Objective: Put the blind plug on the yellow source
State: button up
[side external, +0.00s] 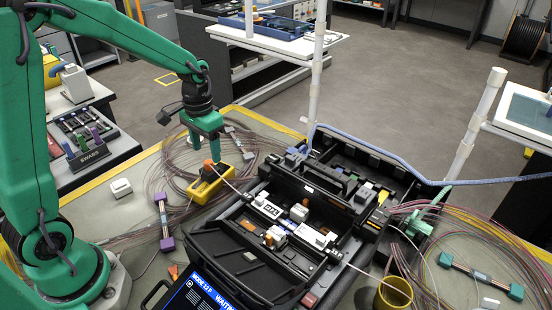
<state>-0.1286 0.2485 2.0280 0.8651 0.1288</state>
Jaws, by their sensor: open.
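The yellow source (206,187) is a small yellow box with dark markings, lying on the grey bench just left of the black splicing case. A small orange piece (208,165) that looks like the blind plug is at the upper end of the source. I cannot tell whether it is seated on the source or just against it. A thin pale rod or cable runs from near it toward the splicer. My gripper (214,158) is open and points down directly above the source, its fingertips close to the orange piece. The contact there is too small to make out.
The open black case (240,268) with the splicer fills the middle right. Coiled fibres (180,165) lie around the source. A yellow cup (393,293) stands at front right. A white block (121,188) and a purple-ended holder (163,220) lie left. White posts (318,65) rise behind.

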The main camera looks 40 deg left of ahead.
aim_at(208, 162)
notch_tip(208, 162, up, 6)
jog(key=shift+f, duration=0.2)
jog(key=shift+r, duration=0.1)
dwell(0.6)
jog(key=s+d+r+t, duration=0.2)
jog(key=s+r, duration=0.2)
jog(key=s, duration=0.4)
jog(key=s+d+r+t, duration=0.3)
jog(key=s, duration=0.5)
jog(key=shift+r+t, duration=0.3)
jog(key=shift+r, duration=0.1)
jog(key=shift+s, duration=0.1)
